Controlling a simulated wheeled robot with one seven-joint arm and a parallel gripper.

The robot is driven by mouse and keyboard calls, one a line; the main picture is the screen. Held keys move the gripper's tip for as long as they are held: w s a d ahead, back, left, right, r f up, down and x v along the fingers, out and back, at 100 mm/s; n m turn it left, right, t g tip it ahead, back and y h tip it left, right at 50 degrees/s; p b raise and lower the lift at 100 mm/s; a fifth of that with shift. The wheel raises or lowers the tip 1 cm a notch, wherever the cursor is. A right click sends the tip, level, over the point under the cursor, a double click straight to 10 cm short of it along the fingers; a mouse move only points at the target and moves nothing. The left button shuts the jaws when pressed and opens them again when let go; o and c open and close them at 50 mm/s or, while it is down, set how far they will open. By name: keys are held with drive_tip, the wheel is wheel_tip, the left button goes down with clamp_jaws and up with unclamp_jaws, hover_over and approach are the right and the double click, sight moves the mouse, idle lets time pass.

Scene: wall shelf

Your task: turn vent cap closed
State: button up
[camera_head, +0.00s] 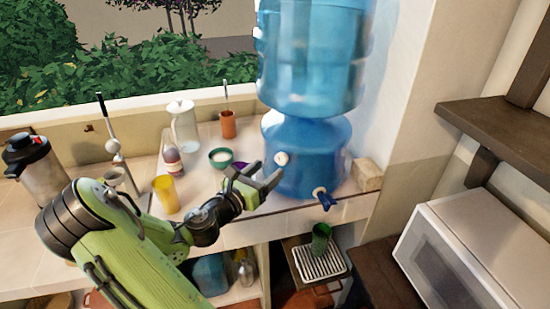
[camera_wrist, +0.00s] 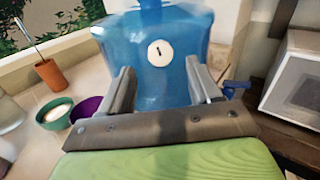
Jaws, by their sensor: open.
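The vent cap (camera_head: 281,158) is a small round white cap on the front of the blue water dispenser (camera_head: 305,140). In the wrist view the vent cap (camera_wrist: 160,53) shows a short dark mark, close to upright and slightly tilted. My gripper (camera_head: 268,178) is open and empty, just in front of the dispenser and a little below and left of the cap in the head view. In the wrist view its two fingers (camera_wrist: 158,80) stand apart, with the cap between and beyond them. I see no contact with the cap.
A dark blue tap (camera_head: 325,198) sticks out at the dispenser's lower right. A green bowl (camera_head: 220,158), yellow cup (camera_head: 165,194), glass pitcher (camera_head: 184,125) and orange pot (camera_head: 228,125) stand left on the counter. A green cup (camera_head: 320,239) stands on a drip tray (camera_head: 318,268) below.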

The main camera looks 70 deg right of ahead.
sight(279, 160)
drive_tip(key=x, duration=0.5)
drive_tip(key=shift+a, duration=0.1)
drive_tip(key=shift+c, duration=0.4)
drive_tip(key=c, duration=1)
